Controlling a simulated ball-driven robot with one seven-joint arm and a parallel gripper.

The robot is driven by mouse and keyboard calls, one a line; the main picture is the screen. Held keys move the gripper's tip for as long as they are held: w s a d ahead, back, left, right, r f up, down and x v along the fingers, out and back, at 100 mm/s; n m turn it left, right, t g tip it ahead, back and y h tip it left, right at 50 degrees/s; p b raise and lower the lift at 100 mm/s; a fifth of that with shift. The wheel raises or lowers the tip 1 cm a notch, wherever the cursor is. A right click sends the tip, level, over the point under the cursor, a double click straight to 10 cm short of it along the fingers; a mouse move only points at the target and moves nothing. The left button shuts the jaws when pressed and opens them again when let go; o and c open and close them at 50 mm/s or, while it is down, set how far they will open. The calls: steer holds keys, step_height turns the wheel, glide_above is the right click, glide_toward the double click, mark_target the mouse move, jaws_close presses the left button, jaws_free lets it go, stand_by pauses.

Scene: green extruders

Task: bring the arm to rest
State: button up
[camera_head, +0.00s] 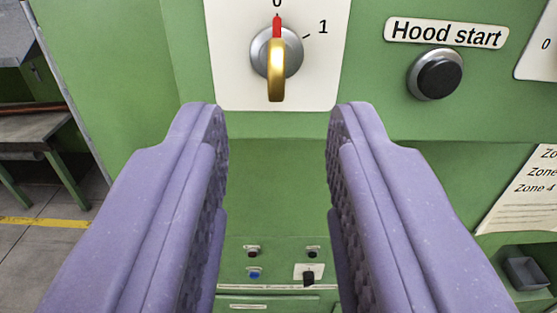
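My gripper (278,125) is in the foreground, with its two purple fingers spread wide apart and nothing between them. Its fingertips are just below a rotary switch (276,58) on a white plate. The switch has a gold handle with a red tip, and the red tip points up to the 0 mark. The 1 mark is to its upper right. From this view I cannot tell how far the fingertips are from the panel; they do not appear to touch the switch.
A black "Hood start" button (435,75) is on the green panel to the right. A printed sheet (522,192) hangs below it. Lower down, between my fingers, are small buttons and another switch (309,273). A green-legged table (40,150) stands at the left, beside open floor.

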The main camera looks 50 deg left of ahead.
steer(key=shift+s+d, duration=0.1)
steer(key=shift+d, duration=0.05)
steer(key=d+f+m+t+h+b, duration=0.1)
steer(key=d+f+m+h+b, duration=0.2)
steer(key=f, duration=0.4)
steer(key=s+d+f+m+t+h+b, duration=0.1)
steer(key=d+f+m+t+h+b, duration=0.1)
steer(key=f+h, duration=0.4)
steer(key=s+d+f+m+t+h+b, duration=0.1)
steer(key=d+f+m+h+b, duration=0.2)
steer(key=f+m+h+b, duration=0.2)
step_height(320, 180, down, 4)
steer(key=shift+s+d+r+m+b, duration=0.15)
steer(key=shift+d+r+m+b, duration=0.15)
steer(key=shift+d+b, duration=0.15)
